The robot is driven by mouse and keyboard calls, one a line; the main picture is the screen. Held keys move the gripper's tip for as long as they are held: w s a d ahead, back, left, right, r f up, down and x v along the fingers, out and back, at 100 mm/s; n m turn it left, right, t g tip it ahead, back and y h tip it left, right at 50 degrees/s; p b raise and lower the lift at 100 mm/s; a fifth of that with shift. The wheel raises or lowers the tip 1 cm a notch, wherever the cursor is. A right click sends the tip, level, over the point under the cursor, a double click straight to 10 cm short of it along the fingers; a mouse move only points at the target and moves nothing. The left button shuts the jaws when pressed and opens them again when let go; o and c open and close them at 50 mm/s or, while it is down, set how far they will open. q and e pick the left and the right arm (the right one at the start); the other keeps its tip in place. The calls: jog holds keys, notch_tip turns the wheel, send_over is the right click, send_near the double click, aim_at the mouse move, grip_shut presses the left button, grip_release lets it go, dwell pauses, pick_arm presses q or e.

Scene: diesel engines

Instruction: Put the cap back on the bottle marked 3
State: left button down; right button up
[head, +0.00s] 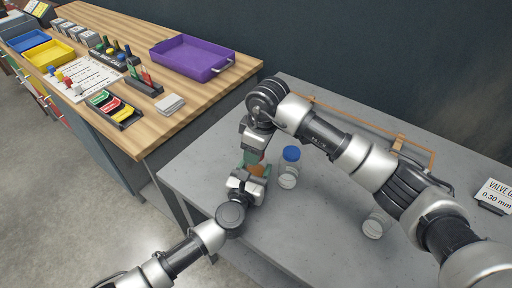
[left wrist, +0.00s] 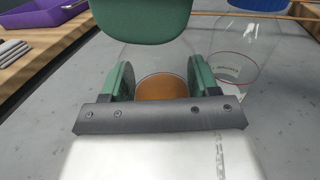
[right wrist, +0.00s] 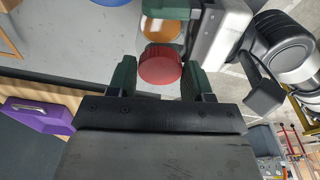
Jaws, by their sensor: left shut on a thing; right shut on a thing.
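My left gripper (head: 246,186) is shut on a clear bottle with orange contents (left wrist: 162,88), over the grey table's left part. The contents show as orange in the head view (head: 257,170). My right gripper (head: 254,153) is just beyond it and shut on a red cap (right wrist: 160,66). In the right wrist view the cap is close to the orange bottle (right wrist: 163,28); I cannot tell whether they touch. One green right fingertip (left wrist: 145,18) shows above the bottle in the left wrist view. I cannot read any number on the held bottle.
A clear bottle with a blue cap (head: 289,168) stands right of the grippers. Another clear bottle (head: 375,224) stands partly behind my right arm. A valve sign (head: 494,195) is at the right. The wooden bench holds a purple tray (head: 192,58). The grey table's front is clear.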

jog(key=o, duration=0.9)
jog(key=shift+r, duration=2.25)
jog(key=shift+n, duration=0.3)
jog(key=shift+c, duration=0.2)
